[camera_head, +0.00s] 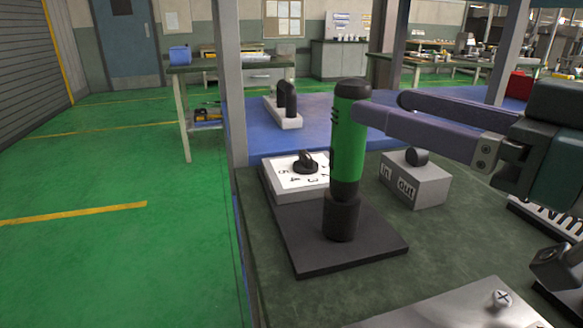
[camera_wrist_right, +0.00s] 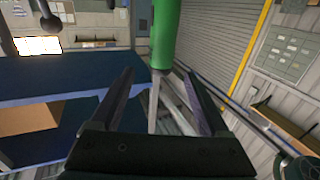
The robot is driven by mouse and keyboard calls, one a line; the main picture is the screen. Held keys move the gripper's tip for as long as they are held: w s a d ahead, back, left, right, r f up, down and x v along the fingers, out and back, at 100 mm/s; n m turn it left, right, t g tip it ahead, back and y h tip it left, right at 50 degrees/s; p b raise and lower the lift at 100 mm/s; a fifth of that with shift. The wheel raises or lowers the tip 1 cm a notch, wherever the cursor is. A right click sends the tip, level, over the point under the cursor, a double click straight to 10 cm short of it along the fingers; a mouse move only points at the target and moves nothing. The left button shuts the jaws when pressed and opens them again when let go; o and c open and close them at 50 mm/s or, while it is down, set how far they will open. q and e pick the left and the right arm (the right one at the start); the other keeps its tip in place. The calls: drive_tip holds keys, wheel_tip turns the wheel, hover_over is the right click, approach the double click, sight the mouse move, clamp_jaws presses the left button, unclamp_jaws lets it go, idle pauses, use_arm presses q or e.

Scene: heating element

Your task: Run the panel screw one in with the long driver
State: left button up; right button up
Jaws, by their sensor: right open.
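The long driver (camera_head: 349,140) has a green grip with black ends and stands upright in a black round holder (camera_head: 341,217) on a dark base plate. My right gripper (camera_head: 378,105) comes in from the right with its fingers spread at the upper part of the grip. The near fingertip overlaps the grip's edge; I cannot tell whether it touches. In the right wrist view the green driver (camera_wrist_right: 165,35) shows just beyond the open fingers (camera_wrist_right: 158,75). A screw (camera_head: 501,298) with a cross-shaped head sits on a silver metal panel (camera_head: 440,314) at the bottom right. My left gripper is out of view.
A white dial plate with a black knob (camera_head: 305,163) lies behind the holder. A grey block marked in and out (camera_head: 415,182) stands to the right. A grey post (camera_head: 229,80) rises at the bench's left edge. Dark green bench surface (camera_head: 440,245) is clear between holder and panel.

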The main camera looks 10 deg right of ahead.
sight(371, 95)
drive_tip(key=x, duration=0.3)
drive_tip(key=shift+w+r, duration=0.2)
drive_tip(key=shift+w, duration=0.15)
drive_tip(key=x, duration=0.5)
drive_tip(key=shift+w+a, duration=0.25)
drive_tip(key=shift+a, duration=0.1)
drive_tip(key=shift+c, duration=0.4)
clamp_jaws()
drive_tip(key=shift+r, duration=0.1)
